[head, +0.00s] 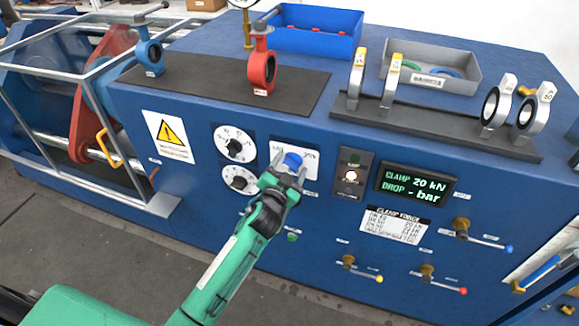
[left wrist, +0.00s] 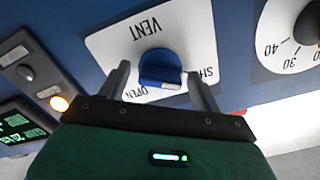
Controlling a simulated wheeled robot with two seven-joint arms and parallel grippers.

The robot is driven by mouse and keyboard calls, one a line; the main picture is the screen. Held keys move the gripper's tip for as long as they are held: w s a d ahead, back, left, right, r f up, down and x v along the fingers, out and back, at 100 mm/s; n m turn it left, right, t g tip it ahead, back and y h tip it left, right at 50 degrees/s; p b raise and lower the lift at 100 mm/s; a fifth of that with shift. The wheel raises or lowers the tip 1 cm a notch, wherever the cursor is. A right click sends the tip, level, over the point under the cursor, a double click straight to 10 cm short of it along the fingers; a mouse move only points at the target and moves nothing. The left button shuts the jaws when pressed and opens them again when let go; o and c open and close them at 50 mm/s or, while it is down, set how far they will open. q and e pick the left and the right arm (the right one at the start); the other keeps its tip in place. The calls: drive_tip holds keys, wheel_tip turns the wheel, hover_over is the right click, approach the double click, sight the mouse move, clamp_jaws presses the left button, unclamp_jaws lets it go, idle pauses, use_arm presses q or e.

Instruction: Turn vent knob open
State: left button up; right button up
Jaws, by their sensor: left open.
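The blue vent knob (head: 293,160) sits on a white plate on the front of the blue cabinet. In the left wrist view the knob (left wrist: 160,68) is between my two finger tips, and the plate (left wrist: 190,42) reads VENT, OPEN and part of SHUT, seen upside down. A light tab on the knob points toward the SHUT side. My left gripper (head: 289,176) is open with a finger on each side of the knob; gaps show beside the knob. My right gripper is not in view.
Two white dials (head: 234,145) are left of the knob. A lamp panel (head: 351,175) and a green display (head: 416,186) are to the right. Several lever valves (head: 461,228) stick out lower right. A red valve (head: 262,68) stands on the top above.

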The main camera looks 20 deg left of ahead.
use_arm(q)
drive_tip(key=shift+c, duration=0.4)
drive_tip(key=c, duration=0.7)
drive_tip(key=shift+c, duration=0.3)
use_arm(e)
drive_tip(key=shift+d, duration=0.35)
